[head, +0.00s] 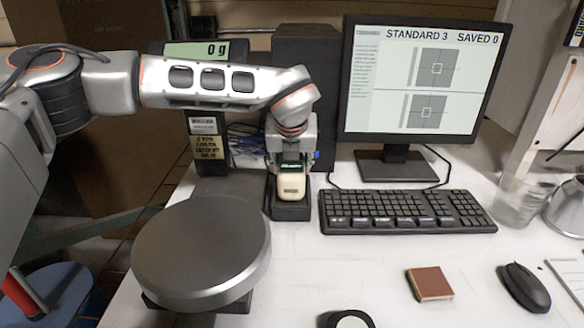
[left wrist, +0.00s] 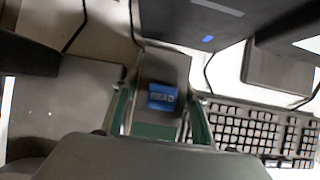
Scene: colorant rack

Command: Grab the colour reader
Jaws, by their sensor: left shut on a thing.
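In the left wrist view the reader (left wrist: 163,66) shows a blue READ patch between the fingers of my left gripper (left wrist: 160,122). The reader's far side is hidden. My right gripper is in no view.
A scale with a round grey pan (head: 200,250) and a 0 g display (head: 205,51) stands left. A keyboard (head: 400,211) and monitor (head: 415,80) are close on the right. A red-brown sample block (head: 429,284) and mouse (head: 524,288) lie in front. A glass beaker (head: 519,200) stands right.

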